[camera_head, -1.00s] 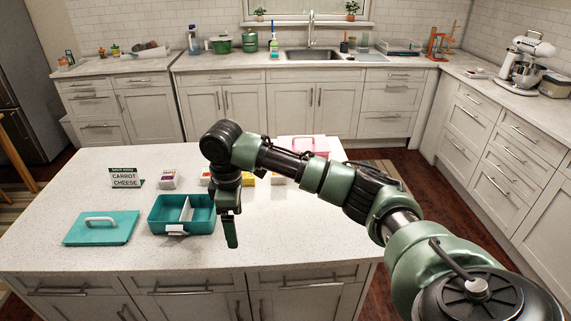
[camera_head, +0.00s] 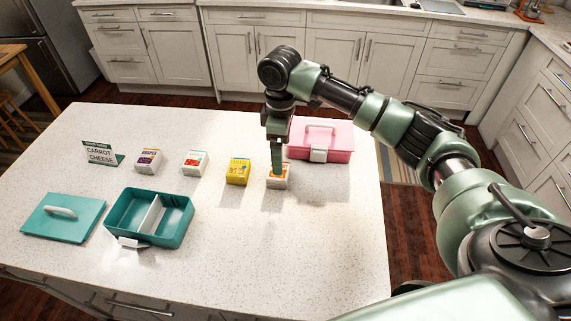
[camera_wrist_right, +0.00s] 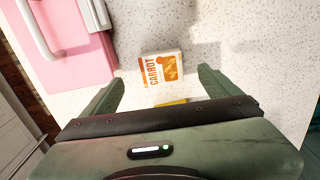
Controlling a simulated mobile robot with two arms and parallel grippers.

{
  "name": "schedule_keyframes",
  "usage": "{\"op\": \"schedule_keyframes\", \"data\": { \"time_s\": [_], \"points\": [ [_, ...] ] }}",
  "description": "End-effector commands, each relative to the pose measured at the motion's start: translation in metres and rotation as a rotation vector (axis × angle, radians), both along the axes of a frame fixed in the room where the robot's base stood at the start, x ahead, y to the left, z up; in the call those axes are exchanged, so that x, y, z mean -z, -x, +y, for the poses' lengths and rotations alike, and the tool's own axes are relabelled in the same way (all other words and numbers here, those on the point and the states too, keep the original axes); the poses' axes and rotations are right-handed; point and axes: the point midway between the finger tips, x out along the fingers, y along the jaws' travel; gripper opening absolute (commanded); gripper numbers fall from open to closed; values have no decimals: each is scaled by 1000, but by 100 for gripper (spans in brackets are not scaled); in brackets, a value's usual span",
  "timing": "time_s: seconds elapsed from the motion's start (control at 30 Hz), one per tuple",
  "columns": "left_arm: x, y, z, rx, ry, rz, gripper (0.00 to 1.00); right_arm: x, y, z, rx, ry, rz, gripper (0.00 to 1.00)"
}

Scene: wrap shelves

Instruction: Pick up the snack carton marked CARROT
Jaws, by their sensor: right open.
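The CARROT carton (camera_wrist_right: 162,69) is a small white and orange box on the island counter. In the right wrist view it lies ahead of and between the two fingers, apart from both. In the head view the carton (camera_head: 277,180) is partly hidden behind my right gripper (camera_head: 277,160), which points down over it. In the wrist view my right gripper (camera_wrist_right: 157,82) is open and empty. My left gripper is not in view.
A pink lunch box (camera_head: 320,140) stands close behind the carton. A yellow carton (camera_head: 238,171) is to its left, then a red and white one (camera_head: 195,163) and a purple one (camera_head: 147,161). An open teal box (camera_head: 178,225), its lid (camera_head: 62,218) and a CARROT CHEESE sign (camera_head: 100,154) are farther left.

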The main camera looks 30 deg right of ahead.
Motion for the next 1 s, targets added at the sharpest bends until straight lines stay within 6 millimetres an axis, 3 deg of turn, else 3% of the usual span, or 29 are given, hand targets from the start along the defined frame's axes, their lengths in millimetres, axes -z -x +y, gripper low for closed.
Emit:
{"op": "schedule_keyframes", "data": {
  "time_s": [0.13,0.5,0.77,0.87,1.0],
  "points": [
    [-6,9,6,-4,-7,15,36,16,1,-1,1,0,4,91],
    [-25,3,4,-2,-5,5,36,64,3,-5,1,1,2,91],
    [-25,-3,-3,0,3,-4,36,69,3,-5,0,0,0,91],
    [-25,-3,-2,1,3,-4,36,69,3,-5,0,0,0,69],
    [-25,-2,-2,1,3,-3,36,69,3,-5,0,0,0,30]
  ]
}}
